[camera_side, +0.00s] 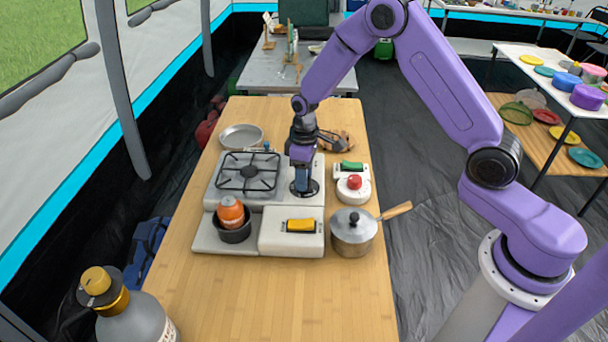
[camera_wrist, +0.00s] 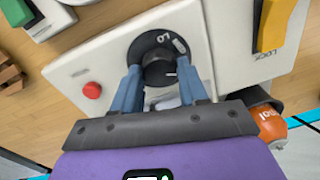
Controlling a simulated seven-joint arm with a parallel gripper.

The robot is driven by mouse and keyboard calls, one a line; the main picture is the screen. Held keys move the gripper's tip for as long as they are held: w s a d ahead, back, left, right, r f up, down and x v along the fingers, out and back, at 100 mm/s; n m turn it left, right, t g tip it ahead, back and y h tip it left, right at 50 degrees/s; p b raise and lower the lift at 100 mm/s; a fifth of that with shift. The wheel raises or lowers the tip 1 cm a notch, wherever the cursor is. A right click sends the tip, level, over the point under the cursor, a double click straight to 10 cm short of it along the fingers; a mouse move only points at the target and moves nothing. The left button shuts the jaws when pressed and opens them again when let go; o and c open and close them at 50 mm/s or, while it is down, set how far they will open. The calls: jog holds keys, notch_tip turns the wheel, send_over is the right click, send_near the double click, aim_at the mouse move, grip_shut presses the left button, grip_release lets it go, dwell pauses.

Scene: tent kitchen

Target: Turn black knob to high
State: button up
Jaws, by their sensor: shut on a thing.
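The black knob (camera_wrist: 157,66) sits on a round black dial with white marks, on the white stove panel. In the wrist view, the blue fingers of my gripper (camera_wrist: 160,82) straddle the knob and are shut on it. In the side view, my gripper (camera_side: 302,186) points straight down over the dial (camera_side: 313,187), and its fingers hide the knob. White marks, one reading "LO", show on the dial's upper part in the wrist view. A pale line on the knob is partly visible; I cannot tell its exact setting.
A black burner grate (camera_side: 248,171) lies left of my gripper. A yellow switch (camera_side: 300,225) is in front, with an orange canister (camera_side: 230,212) beside it. A lidded pot (camera_side: 353,232) and a red button (camera_side: 354,181) are to the right.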

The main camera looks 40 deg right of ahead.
dwell(0.4)
jog(key=o, duration=1.1)
jog(key=shift+c, duration=0.2)
jog(key=shift+r, duration=0.1)
notch_tip(320, 180, up, 17)
jog(key=shift+w+d+r, duration=0.15)
jog(key=shift+w+d, duration=0.15)
jog(key=shift+d, duration=0.1)
jog(key=s+a+r+n, duration=0.1)
jog(key=s+a+n, duration=0.1)
jog(key=s, duration=0.7)
jog(key=s+a+r+n, duration=0.1)
jog(key=s+a, duration=0.2)
jog(key=s, duration=0.5)
jog(key=s+d+f+n, duration=0.1)
jog(key=s+d, duration=0.2)
jog(key=s, duration=0.5)
jog(key=s+d+f+n, duration=0.1)
jog(key=s+d, duration=0.1)
jog(key=s, duration=0.7)
jog(key=shift+s+d+f+n+t, duration=0.15)
jog(key=shift+s+d+n+t, duration=0.15)
jog(key=shift+d+n, duration=0.1)
